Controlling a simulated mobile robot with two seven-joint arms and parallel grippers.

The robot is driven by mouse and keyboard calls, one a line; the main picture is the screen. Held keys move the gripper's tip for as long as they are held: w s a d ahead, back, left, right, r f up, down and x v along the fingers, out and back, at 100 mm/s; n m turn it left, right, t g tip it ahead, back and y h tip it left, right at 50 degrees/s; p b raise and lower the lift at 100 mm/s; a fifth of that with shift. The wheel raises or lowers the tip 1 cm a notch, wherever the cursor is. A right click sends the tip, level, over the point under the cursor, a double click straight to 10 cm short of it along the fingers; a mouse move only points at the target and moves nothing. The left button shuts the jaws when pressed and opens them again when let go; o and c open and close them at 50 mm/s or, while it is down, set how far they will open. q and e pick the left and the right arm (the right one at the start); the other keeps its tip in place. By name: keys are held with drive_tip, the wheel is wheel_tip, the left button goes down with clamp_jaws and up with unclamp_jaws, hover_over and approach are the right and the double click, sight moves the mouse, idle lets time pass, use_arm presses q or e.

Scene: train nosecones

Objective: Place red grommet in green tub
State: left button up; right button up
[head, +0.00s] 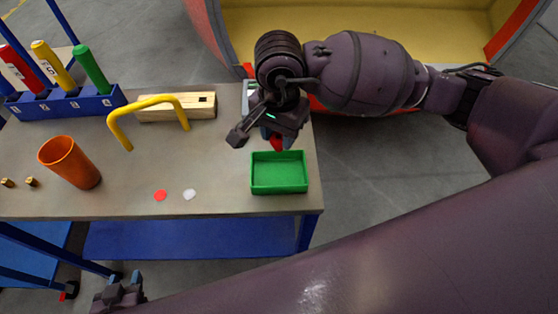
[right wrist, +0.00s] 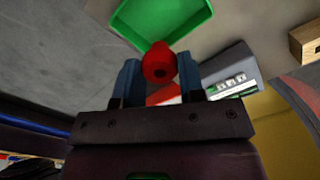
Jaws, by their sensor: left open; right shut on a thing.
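In the head view the grommet (head: 277,144) shows only partly, below my right gripper (head: 272,134). The green tub (head: 279,187) is a shallow open tray at the right end of the workbench, and its inside looks empty. My right gripper is just behind the tub's far edge. The tub (right wrist: 165,15) also shows beyond the grommet in the right wrist view. My left gripper (head: 125,280) is open at the bottom left, low beside the bench.
On the bench (head: 225,200) are an orange cup (head: 70,162), a yellow handle (head: 148,102), a wooden block (head: 200,107), a blue rack (head: 65,103) with coloured cylinders, and flat red (head: 160,196) and white (head: 189,194) discs.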

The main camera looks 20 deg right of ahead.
wheel_tip(320, 180, down, 10)
drive_tip(key=shift+f, duration=0.1)
idle(0.4)
drive_tip(key=shift+f, duration=0.2)
drive_tip(key=o, duration=0.9)
drive_tip(key=shift+r, duration=0.15)
wheel_tip(320, 180, up, 12)
drive_tip(key=shift+r, duration=0.1)
idle(0.3)
